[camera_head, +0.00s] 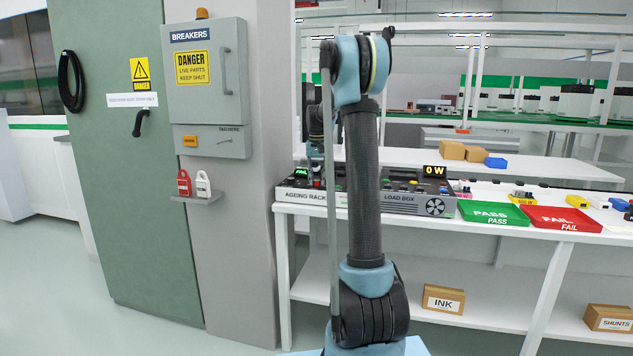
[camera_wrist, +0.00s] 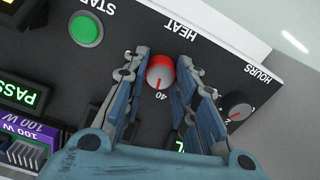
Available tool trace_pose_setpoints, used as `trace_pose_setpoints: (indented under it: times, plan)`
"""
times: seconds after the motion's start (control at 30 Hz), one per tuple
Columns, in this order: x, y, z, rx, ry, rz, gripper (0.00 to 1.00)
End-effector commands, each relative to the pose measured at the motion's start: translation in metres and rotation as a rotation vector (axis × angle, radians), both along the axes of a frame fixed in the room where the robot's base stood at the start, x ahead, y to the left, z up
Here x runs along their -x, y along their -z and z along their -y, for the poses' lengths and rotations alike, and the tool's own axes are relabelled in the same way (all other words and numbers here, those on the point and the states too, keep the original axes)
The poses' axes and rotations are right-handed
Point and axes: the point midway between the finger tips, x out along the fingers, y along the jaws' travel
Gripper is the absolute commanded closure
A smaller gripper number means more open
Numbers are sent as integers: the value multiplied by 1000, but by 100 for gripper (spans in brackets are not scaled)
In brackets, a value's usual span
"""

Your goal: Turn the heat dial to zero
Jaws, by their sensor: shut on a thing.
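The heat dial (camera_wrist: 159,72) is a red-rimmed knob with a grey face on the dark panel of the ageing rack (camera_head: 300,196), under the HEAT label. In the head view my gripper is down at the ageing rack, partly hidden behind my own arm, and the dial cannot be made out there.
The HOURS dial (camera_wrist: 236,106) is right of my gripper and a green START button (camera_wrist: 86,29) is left of it. The load box (camera_head: 408,203), green PASS tray (camera_head: 493,222) and red FAIL tray (camera_head: 563,225) stand along the bench. A breaker cabinet (camera_head: 205,95) is at left.

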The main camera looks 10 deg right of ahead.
Motion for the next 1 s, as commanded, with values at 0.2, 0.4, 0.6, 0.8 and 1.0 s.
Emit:
trace_pose_setpoints:
  times: [0.2, 0.4, 0.6, 0.8, 1.0]
  plan:
    - [-1, 0, 0, -1, -203, 2, 98]
    - [-1, 0, 0, 0, -393, 3, 98]
    - [-1, 0, 0, 0, -583, 3, 98]
    - [-1, 0, 0, 0, -772, 3, 98]
    - [-1, 0, 0, 0, -959, 3, 98]
